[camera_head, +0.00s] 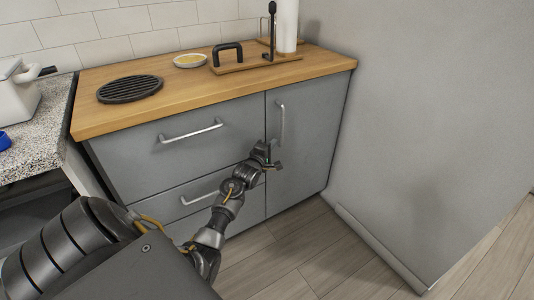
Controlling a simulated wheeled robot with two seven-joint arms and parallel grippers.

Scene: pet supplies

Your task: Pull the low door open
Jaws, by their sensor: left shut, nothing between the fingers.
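The low door (309,150) is the grey cabinet door at the right end of the wooden-topped unit. It looks closed, flush with the drawer fronts. Its vertical metal handle (282,122) is on the door's left side, near the top. My left gripper (271,156) is shut and empty. It is just below the handle, in front of the door's left edge. I cannot tell whether it touches the door. My right gripper is not in view.
Two drawers with handles (191,131) lie left of the door. The worktop (185,100) carries a black round grate (130,89), a small bowl (190,61) and a paper roll (287,25). A grey wall (430,110) stands close right. The floor (305,252) in front is clear.

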